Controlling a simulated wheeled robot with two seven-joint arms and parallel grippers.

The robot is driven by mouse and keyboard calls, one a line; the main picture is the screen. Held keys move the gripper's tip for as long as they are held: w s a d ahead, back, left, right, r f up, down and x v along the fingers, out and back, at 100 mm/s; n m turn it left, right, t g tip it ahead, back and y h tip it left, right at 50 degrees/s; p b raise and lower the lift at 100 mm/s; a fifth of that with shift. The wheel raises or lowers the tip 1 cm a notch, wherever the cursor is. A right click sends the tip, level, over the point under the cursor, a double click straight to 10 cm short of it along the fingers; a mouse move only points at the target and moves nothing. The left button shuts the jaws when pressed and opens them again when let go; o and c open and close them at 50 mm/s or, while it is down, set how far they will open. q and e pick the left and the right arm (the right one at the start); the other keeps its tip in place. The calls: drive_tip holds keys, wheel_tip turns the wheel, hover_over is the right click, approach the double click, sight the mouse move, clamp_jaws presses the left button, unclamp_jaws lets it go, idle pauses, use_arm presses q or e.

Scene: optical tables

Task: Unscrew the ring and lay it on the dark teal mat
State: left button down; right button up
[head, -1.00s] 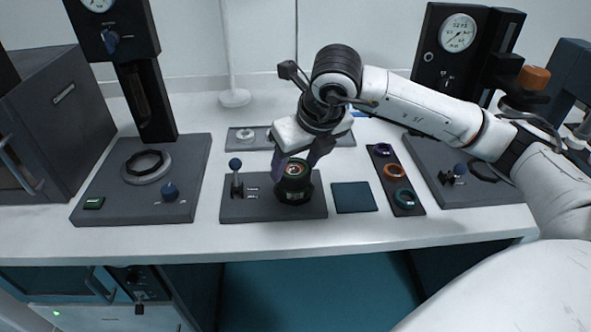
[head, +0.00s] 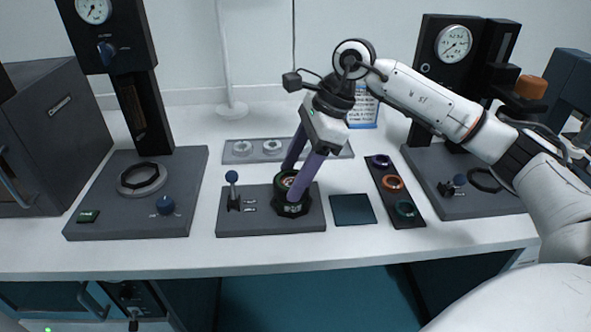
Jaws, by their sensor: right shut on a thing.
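A black round holder (head: 291,209) stands on a grey base plate (head: 262,224) at the middle of the bench. The ring (head: 288,182) sits at its top, around a greenish centre, and is partly hidden by my fingers. My right gripper (head: 293,184) reaches down from the upper right with its purple fingers on either side of the holder's top, shut on the ring. I cannot tell whether the ring has come loose. The dark teal mat (head: 352,209) lies bare just right of the base plate. My left gripper is not in view.
A blue-knobbed lever (head: 232,190) stands left of the holder on the same plate. A dark tray (head: 395,196) with purple, orange and teal rings lies right of the mat. A grey plate (head: 310,150) with pale round parts lies behind. Tall gauge stands rise at both sides.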

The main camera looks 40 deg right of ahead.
drive_tip(key=shift+s+a+f, duration=0.1)
drive_tip(key=shift+s+a, duration=0.2)
drive_tip(key=shift+a, duration=0.35)
drive_tip(key=o, duration=1.1)
drive_tip(key=shift+d, duration=0.2)
drive_tip(key=shift+c, duration=0.8)
